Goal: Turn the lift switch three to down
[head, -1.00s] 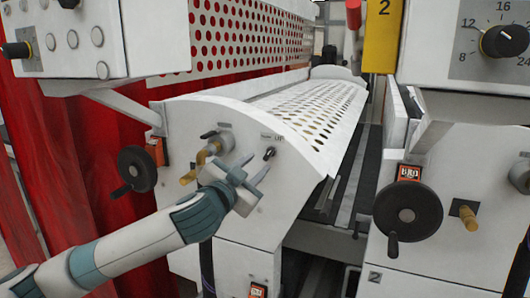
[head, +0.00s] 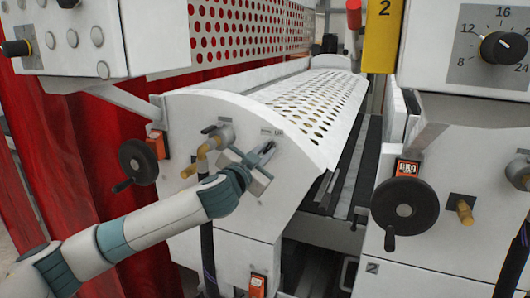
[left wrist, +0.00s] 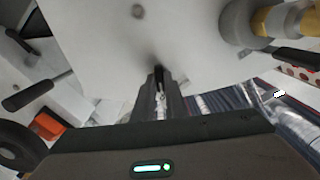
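The lift switch is a small dark lever on the white curved end panel (head: 285,185), just below a small printed label (head: 271,131). My left gripper (head: 264,156) is at the panel, right over the switch, and hides most of it in the head view. In the left wrist view the fingers (left wrist: 160,88) are close together, with a dark piece of the switch (left wrist: 158,70) between their tips. The switch's exact angle cannot be made out. My right gripper is in neither view.
A brass-and-grey valve fitting (head: 212,142) sticks out just left of the gripper. A black handwheel (head: 138,162) is further left, and another handwheel (head: 405,206) is on the right-hand unit. A perforated white cover (head: 315,100) runs back behind the panel.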

